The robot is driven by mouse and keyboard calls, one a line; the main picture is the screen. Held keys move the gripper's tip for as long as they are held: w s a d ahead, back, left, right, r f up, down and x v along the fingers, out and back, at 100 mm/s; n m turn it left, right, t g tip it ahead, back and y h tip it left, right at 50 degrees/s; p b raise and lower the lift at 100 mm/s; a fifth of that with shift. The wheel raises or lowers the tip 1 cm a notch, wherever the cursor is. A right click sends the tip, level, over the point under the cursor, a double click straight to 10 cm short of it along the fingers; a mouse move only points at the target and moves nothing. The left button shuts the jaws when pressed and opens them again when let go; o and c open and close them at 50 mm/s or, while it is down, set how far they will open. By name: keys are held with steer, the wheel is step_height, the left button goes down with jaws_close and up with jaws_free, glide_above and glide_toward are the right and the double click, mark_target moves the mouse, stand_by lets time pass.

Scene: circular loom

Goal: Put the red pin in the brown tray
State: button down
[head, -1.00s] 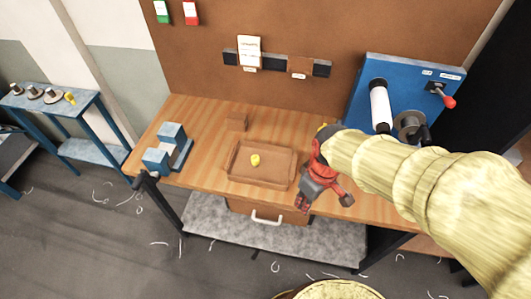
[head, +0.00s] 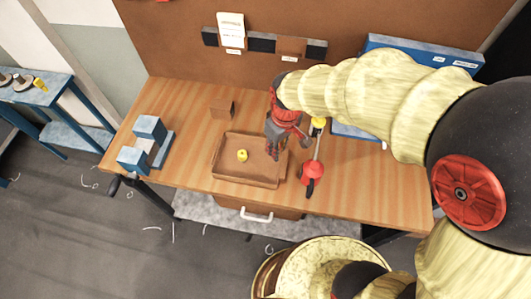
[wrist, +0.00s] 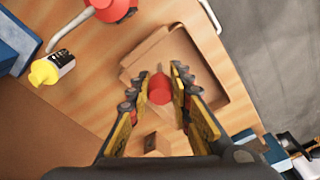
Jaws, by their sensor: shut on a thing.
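The red pin (wrist: 160,89) is a short red cylinder between the fingertips of my gripper (wrist: 158,92) in the wrist view. My gripper is shut on it. In the head view my gripper (head: 273,153) points down over the right part of the brown tray (head: 228,174); I cannot make out the pin there. The tray also shows in the wrist view (wrist: 213,72), beneath and beyond the fingers. The pin appears to be above the tray floor; the exact height is unclear. A small yellow piece (head: 242,155) lies in the tray.
A red can with a thin spout (head: 312,174) and a yellow-capped bottle (head: 318,122) stand right of the tray. A blue two-block fixture (head: 146,145) stands to the left. A small wooden block (head: 222,109) sits behind the tray. The bench's front right is clear.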

steer(key=shift+w+a+f+b, duration=0.15)
steer(key=shift+w+a+f, duration=0.4)
steer(key=shift+f, duration=0.9)
steer(key=shift+w+a+f+b, duration=0.25)
steer(key=shift+a+f, duration=0.45)
steer(key=shift+f, duration=0.75)
steer(key=shift+w+a+f+b, duration=0.1)
steer(key=shift+w+a+f, duration=0.45)
steer(key=shift+f, duration=0.9)
steer(key=shift+f, duration=0.1)
steer(key=shift+f, duration=0.15)
steer(key=c, duration=1.7)
jaws_free()
steer(key=shift+o, duration=0.4)
step_height(320, 180, up, 12)
steer(key=p, duration=0.1)
steer(key=shift+s+d+r, duration=0.25)
steer(key=shift+s+d, duration=0.05)
steer(key=shift+s, duration=0.1)
